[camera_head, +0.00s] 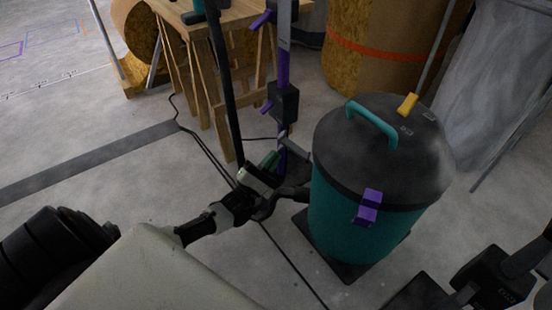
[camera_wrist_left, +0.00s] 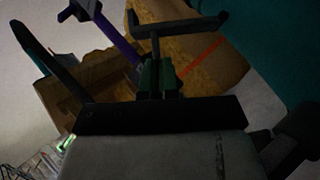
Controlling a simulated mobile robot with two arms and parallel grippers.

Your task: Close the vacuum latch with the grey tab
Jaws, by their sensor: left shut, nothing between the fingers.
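The teal drum-shaped vacuum (camera_head: 345,225) stands upright on the floor, right of centre in the head view. Its dark lid (camera_head: 355,150) carries a teal handle (camera_head: 372,122). A purple latch (camera_head: 368,207) sits at the front of the rim and a yellow tab (camera_head: 408,103) at the back. I cannot make out a grey tab. My left gripper (camera_head: 271,160) is left of the drum, beside its rim, its green-padded fingers together and empty. They also show together in the left wrist view (camera_wrist_left: 160,77). My right arm shows dark at the lower right; its fingers are unclear.
A dark and purple upright post (camera_head: 283,70) stands just behind my left gripper. A wooden trestle table (camera_head: 228,22) is behind it. Large brown rolls (camera_head: 365,55) stand at the back. Dark cables (camera_head: 205,150) run along the floor. Open floor lies to the left.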

